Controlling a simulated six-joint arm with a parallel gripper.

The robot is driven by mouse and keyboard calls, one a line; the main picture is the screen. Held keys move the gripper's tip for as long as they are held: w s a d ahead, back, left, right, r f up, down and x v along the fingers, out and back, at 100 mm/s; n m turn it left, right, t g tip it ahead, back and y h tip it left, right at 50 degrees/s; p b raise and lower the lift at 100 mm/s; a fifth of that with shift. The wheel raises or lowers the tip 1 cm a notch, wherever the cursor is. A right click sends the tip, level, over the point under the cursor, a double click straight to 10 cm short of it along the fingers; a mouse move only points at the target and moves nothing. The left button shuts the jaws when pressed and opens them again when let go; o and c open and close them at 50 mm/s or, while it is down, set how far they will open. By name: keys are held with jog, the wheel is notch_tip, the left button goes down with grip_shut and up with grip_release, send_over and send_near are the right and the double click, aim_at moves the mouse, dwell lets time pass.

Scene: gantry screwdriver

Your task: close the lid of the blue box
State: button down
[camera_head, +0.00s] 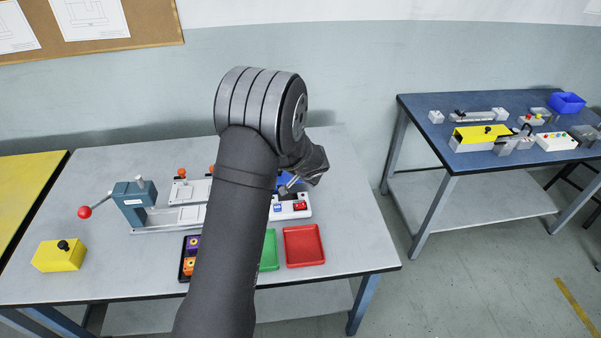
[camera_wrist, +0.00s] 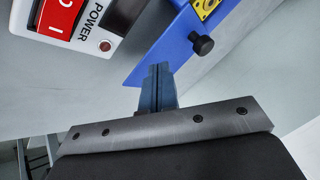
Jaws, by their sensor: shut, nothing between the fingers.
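The blue box (camera_head: 291,180) shows in the head view only as a small blue patch, mostly hidden behind my arm and wrist. In the wrist view a blue panel of it (camera_wrist: 160,56) crosses the upper middle, with a black knob (camera_wrist: 201,43) at its right edge and a yellow piece by its top. I cannot tell how far the lid stands open. My gripper (camera_wrist: 158,72) is shut and empty, its tips in front of the panel's lower part in the wrist view; touching or apart is unclear. In the head view my gripper (camera_head: 288,187) is beside the blue patch.
A white power switch box (camera_head: 290,207) with a red switch stands just in front; it also shows in the wrist view (camera_wrist: 90,22). Red (camera_head: 304,246) and green (camera_head: 269,250) trays lie nearer. The table's right side is clear.

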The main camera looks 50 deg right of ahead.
jog(key=shift+w+a, duration=0.2)
jog(key=shift+w, duration=1.8)
jog(key=w+a, duration=0.9)
jog(key=shift+a, duration=0.1)
jog(key=shift+w, duration=0.1)
jog(key=shift+s, duration=0.4)
jog(key=s+a+r, duration=0.2)
jog(key=s+r, duration=0.6)
jog(key=shift+s+a, duration=0.25)
jog(key=shift+s, duration=0.05)
